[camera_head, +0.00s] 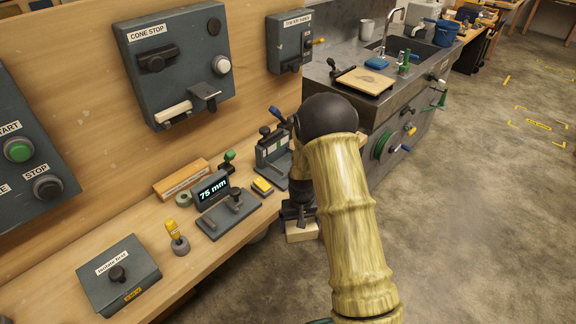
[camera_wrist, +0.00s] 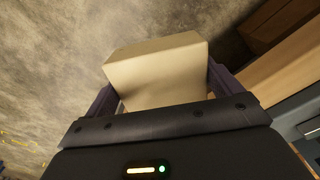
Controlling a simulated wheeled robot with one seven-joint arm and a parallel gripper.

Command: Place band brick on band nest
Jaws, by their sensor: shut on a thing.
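A pale tan brick (camera_wrist: 158,72) sits between the two dark fingers of my gripper (camera_wrist: 160,95) in the wrist view. My gripper is shut on it. In the head view the brick (camera_head: 300,232) shows below my gripper (camera_head: 298,212), just off the front edge of the wooden bench, over the floor. My arm hides part of the gripper and what lies behind it. I cannot tell which thing on the bench is the band nest.
The wooden bench (camera_head: 75,262) carries a display reading 75 mm (camera_head: 211,188), a grey plate with a knob (camera_head: 230,214), a yellow block (camera_head: 262,187), a clamp fixture (camera_head: 270,155) and a grey box (camera_head: 118,275). A sink counter (camera_head: 345,98) stands behind. Floor at right is open.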

